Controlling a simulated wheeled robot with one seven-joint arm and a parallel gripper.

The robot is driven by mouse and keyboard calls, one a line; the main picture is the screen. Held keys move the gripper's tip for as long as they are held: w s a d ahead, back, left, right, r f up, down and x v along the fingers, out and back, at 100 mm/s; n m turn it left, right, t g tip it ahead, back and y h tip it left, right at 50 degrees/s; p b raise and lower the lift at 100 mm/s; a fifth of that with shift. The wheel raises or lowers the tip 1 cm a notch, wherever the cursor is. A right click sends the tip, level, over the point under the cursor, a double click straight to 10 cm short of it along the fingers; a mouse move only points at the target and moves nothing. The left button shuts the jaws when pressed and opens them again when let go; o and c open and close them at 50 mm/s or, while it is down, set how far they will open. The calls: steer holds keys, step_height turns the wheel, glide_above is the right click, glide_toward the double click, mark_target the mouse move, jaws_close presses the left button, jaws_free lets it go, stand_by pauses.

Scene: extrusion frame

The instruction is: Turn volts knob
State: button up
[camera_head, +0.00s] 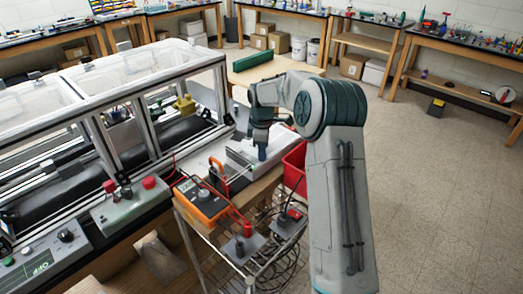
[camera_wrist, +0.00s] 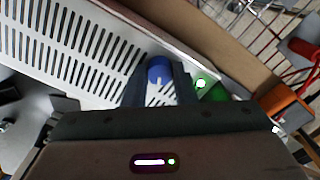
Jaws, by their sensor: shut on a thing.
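A blue knob (camera_wrist: 158,69) shows in the wrist view between the two dark fingers of my gripper (camera_wrist: 158,88). The fingers are shut on it from both sides. No label on the knob can be read, so I cannot confirm it is the volts knob. It belongs to a pale box with a slotted vent top (camera_wrist: 75,45), the power supply. A lit green-white light (camera_wrist: 200,84) is right of the fingers. In the head view my gripper (camera_head: 262,150) points down at the white power supply (camera_head: 240,160), and the knob is hidden there.
An orange meter (camera_head: 203,203) and a red bin (camera_head: 295,168) stand close by. Cables hang over the wire cart (camera_head: 250,268). The framed machine (camera_head: 130,70) fills the left.

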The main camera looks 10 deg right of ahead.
steer(key=shift+n, duration=1.6)
steer(key=o, duration=1)
step_height(320, 180, up, 14)
steer(key=b, duration=0.1)
steer(key=shift+f, duration=0.1)
steer(key=shift+s, duration=0.1)
